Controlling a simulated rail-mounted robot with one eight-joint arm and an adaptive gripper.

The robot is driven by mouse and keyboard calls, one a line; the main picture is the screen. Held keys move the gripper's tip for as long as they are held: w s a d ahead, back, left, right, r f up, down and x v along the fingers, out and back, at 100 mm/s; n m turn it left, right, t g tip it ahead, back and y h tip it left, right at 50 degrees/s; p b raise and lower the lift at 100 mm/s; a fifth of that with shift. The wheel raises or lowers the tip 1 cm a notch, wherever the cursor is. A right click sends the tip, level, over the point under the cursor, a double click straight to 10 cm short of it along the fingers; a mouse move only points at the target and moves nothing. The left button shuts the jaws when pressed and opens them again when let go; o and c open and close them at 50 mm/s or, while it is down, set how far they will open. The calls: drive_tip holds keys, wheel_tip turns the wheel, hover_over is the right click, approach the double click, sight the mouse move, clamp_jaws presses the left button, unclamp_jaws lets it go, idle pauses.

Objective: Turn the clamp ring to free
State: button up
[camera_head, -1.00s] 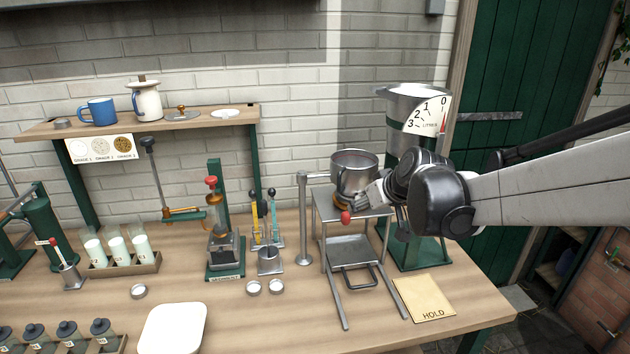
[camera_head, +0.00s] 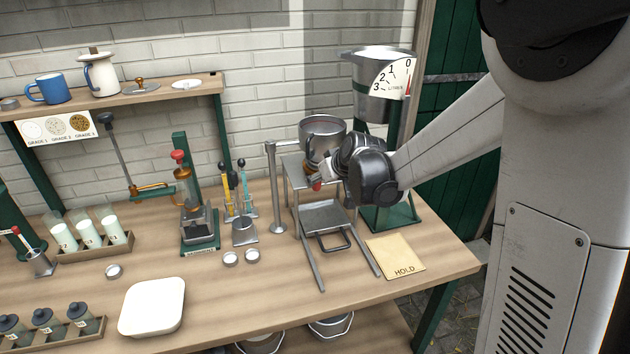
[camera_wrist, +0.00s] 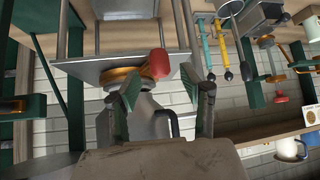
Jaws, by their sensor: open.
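The clamp ring is a brass-coloured band (camera_wrist: 112,77) with a red knob (camera_wrist: 157,63), set under the steel pan (camera_head: 322,133). In the head view the red knob (camera_head: 317,185) shows just left of my gripper (camera_head: 330,173). In the wrist view my gripper (camera_wrist: 160,90) is open, its two fingers standing either side of the knob, with the knob a little beyond the tips. I cannot tell whether either finger touches it. Much of the ring is hidden by my gripper in the head view.
The steel stand (camera_head: 325,215) carries the pan, beside a post (camera_head: 276,190). A litre-marked hopper (camera_head: 375,95) stands close behind my arm. A HOLD card (camera_head: 396,256) lies front right. Bare bench lies in front of the stand.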

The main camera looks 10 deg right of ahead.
drive_tip(key=shift+x, duration=1.85)
drive_tip(key=shift+c, duration=0.4)
clamp_jaws()
